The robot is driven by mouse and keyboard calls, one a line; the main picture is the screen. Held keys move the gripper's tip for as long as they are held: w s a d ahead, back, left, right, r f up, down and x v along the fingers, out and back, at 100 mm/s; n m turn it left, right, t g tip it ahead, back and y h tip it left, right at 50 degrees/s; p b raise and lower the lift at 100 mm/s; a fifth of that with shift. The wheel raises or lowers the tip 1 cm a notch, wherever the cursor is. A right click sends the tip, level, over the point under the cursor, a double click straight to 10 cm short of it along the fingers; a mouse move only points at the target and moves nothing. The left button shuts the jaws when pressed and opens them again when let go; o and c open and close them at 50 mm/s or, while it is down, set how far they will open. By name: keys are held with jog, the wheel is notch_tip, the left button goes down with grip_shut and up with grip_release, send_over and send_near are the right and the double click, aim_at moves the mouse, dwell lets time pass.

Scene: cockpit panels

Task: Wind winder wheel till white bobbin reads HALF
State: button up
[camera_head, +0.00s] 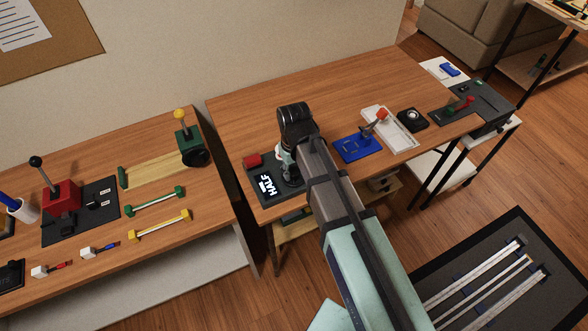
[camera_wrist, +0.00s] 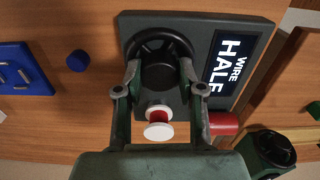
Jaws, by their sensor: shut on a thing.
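The winder has a dark base (camera_wrist: 140,28) with a black wheel (camera_wrist: 163,40) in the wrist view. My gripper (camera_wrist: 160,70) is at the wheel, its two fingers on either side of it and shut on it. A screen (camera_wrist: 236,66) on the base reads "WIRE HALF"; "HALF" also shows on it in the head view (camera_head: 267,184). A white bobbin (camera_wrist: 158,131) with a red band stands between the fingers, nearer the palm. In the head view my arm hides the wheel and bobbin.
A red block (camera_wrist: 223,123) sits at the base's edge. On the same table are a blue panel (camera_head: 358,147), a white tray (camera_head: 390,128) and a black device (camera_head: 413,119). The left table (camera_head: 205,215) holds other fixtures. The table behind the winder is clear.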

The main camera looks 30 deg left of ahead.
aim_at(294, 171)
jog(key=m, duration=0.4)
jog(key=shift+m, duration=2)
jog(key=o, duration=1.1)
jog(key=shift+o, duration=0.2)
notch_tip(294, 171, up, 12)
